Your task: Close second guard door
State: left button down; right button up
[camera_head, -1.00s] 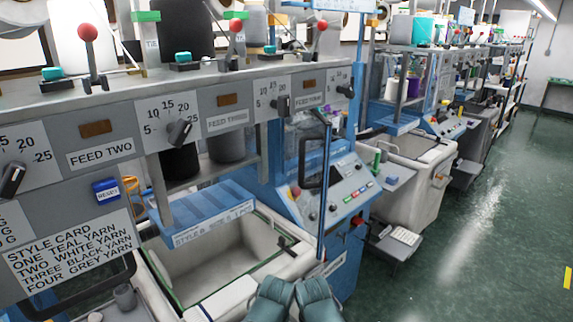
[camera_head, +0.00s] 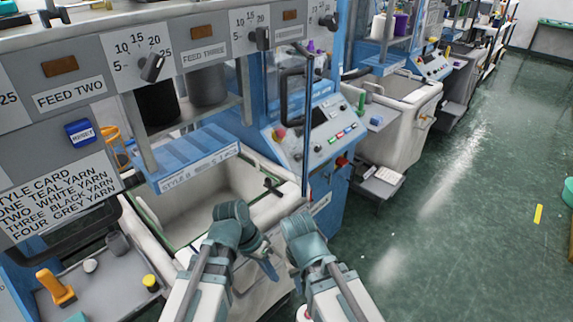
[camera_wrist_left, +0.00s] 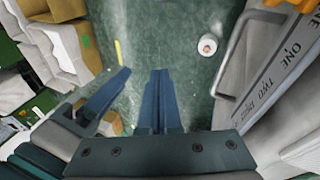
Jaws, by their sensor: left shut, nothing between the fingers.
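A guard door (camera_head: 307,140) with a thin blue edge and a black bar handle (camera_head: 284,105) stands at the right end of the near machine, left of the control panel. It shows nearly edge-on and appears swung out from the machine front. My left gripper (camera_head: 270,264) is in front of the white bin, below the door and apart from it. In the left wrist view its blue fingers (camera_wrist_left: 160,75) are together, with nothing between them. My right arm is beside it on the right; its fingertips are not clear in the head view.
The white bin (camera_head: 160,212) stands under the blue style shelf (camera_head: 195,160). A control panel (camera_head: 325,133) is behind the door. A grey tray (camera_head: 105,295) with small items is at lower left. Green floor (camera_head: 450,220) on the right is mostly open.

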pick_arm(q)
jog(key=w+a+r+m+t+h, duration=0.1)
jog(key=w+r+m+t+h, duration=0.1)
jog(key=w+r+m+h, duration=0.4)
jog(key=m+t+h, duration=0.2)
jog(key=t+h, duration=0.2)
jog(key=h, duration=0.3)
send_near(300, 178)
jog(key=x, duration=0.7)
jog(key=shift+w+a+f, duration=0.1)
jog(key=shift+w, duration=0.1)
